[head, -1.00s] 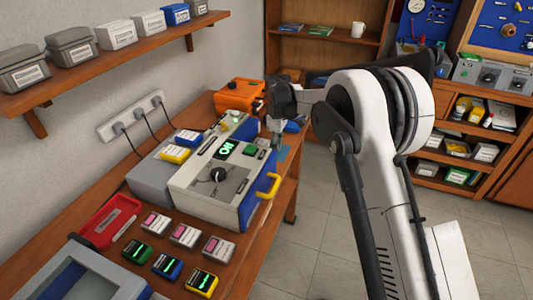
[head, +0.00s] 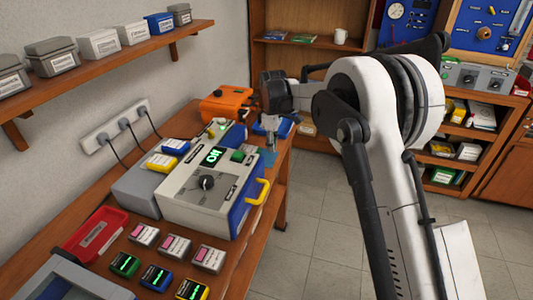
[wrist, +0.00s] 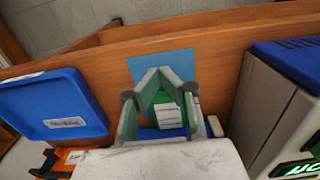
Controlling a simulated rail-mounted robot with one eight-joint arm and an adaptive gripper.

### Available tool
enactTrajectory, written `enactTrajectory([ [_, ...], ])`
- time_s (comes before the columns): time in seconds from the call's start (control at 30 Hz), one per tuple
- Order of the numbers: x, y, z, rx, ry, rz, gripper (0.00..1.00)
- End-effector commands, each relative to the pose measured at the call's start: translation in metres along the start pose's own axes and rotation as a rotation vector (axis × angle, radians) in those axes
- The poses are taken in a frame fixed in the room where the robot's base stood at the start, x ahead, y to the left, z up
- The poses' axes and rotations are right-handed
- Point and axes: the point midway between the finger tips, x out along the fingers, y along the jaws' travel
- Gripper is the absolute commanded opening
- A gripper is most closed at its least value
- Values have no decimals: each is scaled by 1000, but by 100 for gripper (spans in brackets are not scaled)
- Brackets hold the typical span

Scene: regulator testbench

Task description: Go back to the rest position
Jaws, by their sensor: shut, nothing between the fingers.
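My gripper (head: 270,128) hangs above the far right end of the wooden bench, near the blue mat. It is to the right of the orange device and beyond the regulator box (head: 207,190). In the wrist view its two grey-green fingers (wrist: 160,73) meet at the tips, with nothing held. A green item with a white label (wrist: 167,113) shows behind and below the fingers, apart from them as far as I can see. The blue mat (wrist: 160,65) lies on the bench beyond the fingertips. The box has a dark knob and a green-lit display.
An orange device (head: 226,103) stands at the bench's back. A red tray (head: 95,232) and several small labelled boxes lie in front. A wall shelf (head: 120,60) with bins runs along the left. A bookcase (head: 310,70) stands behind. The floor (head: 320,205) right of the bench is clear.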

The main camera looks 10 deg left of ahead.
Motion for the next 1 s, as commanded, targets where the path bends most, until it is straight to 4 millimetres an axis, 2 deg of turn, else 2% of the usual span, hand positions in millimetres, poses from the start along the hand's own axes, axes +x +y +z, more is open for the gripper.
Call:
enactTrajectory([
  [0.03,-12,0,0,0,0,0,0],
  [0.2,-42,0,1,1,-1,0,0],
  [0.47,-66,0,2,3,-1,0,0],
  [0.57,-75,-1,9,23,3,7,0],
  [0.67,-92,-6,25,68,13,23,0],
  [1.0,-162,-40,107,309,74,107,0],
])
